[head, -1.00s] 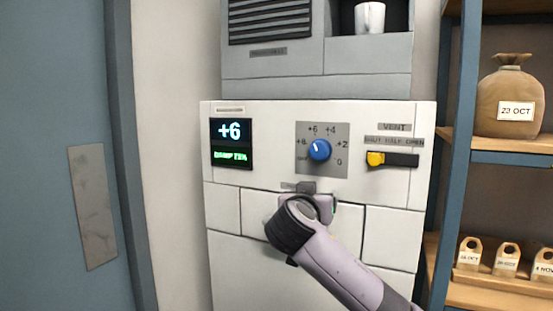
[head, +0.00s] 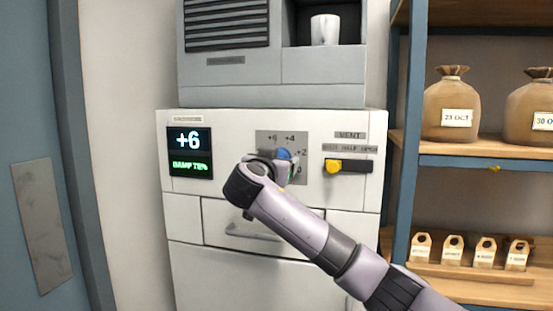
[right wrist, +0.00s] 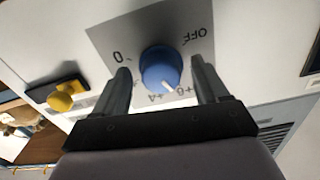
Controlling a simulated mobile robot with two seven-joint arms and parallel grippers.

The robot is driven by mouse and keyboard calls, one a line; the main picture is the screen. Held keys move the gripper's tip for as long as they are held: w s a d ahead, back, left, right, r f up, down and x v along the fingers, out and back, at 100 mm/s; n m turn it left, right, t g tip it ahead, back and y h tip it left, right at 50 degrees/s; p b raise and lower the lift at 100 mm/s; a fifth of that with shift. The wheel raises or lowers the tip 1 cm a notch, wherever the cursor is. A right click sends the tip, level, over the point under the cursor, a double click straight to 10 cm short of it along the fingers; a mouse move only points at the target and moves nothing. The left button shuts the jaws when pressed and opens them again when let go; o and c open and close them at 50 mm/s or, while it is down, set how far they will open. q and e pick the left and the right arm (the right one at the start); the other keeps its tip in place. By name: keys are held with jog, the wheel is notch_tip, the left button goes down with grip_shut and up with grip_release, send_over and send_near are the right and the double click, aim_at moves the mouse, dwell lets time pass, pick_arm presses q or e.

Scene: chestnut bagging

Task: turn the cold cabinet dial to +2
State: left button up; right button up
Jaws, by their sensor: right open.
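The blue dial (head: 284,155) sits on a grey plate (head: 262,137) on the white cold cabinet (head: 185,220). The display (head: 189,140) reads +6. In the right wrist view the dial (right wrist: 160,68) shows whole, with its white pointer mark toward the +6 and +4 labels. My right gripper (head: 272,165) is in front of the plate and hides part of it in the head view. In the right wrist view its open fingers (right wrist: 160,85) stand either side of the dial, with a gap on both sides. My left gripper is out of view.
A yellow vent slider (head: 333,166) is right of the dial; it also shows in the wrist view (right wrist: 60,101). A drawer handle (head: 250,232) is below. A shelf with sacks (head: 452,105) and small tagged bags (head: 485,251) stands at right. A white cup (head: 325,30) is above.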

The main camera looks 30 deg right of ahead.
jog(key=shift+c, duration=0.3)
jog(key=c, duration=1)
jog(key=shift+f, duration=0.1)
jog(key=shift+w+a+m+b, duration=0.1)
jog(key=shift+m+b, duration=5.2)
jog(key=shift+m, duration=4.1)
